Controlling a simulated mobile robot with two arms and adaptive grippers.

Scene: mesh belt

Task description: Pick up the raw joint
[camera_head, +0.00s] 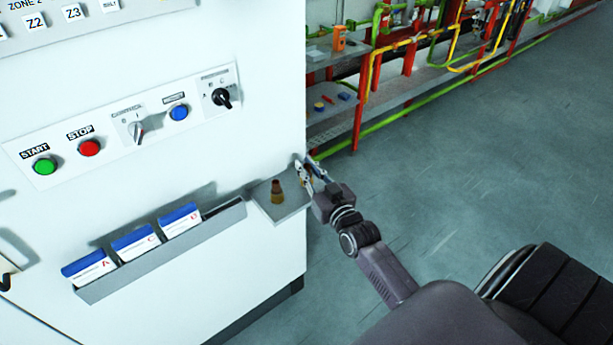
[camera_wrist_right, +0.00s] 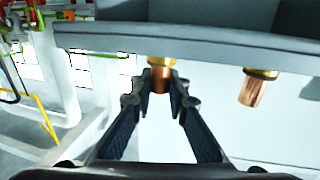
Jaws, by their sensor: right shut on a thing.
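My right gripper (camera_head: 306,172) is at the right edge of a small grey shelf (camera_head: 292,209) on the white cabinet's side. In the right wrist view, my right gripper (camera_wrist_right: 161,84) is shut on a copper joint (camera_wrist_right: 160,76) with a brass-coloured collar. The fingers hide part of this joint, and it is close to the shelf's edge; I cannot tell if it touches the shelf. A second copper-and-brass joint (camera_head: 277,191) stands upright on the shelf, apart from the gripper. It also shows in the right wrist view (camera_wrist_right: 252,92). My left gripper is not in view.
The white cabinet carries a control panel (camera_head: 128,123) with buttons and switches. A grey rack (camera_head: 160,262) with blue-and-white boxes (camera_head: 136,242) adjoins the shelf on the left. Red racking with pipes (camera_head: 365,85) stands behind. Open floor (camera_head: 470,160) lies to the right.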

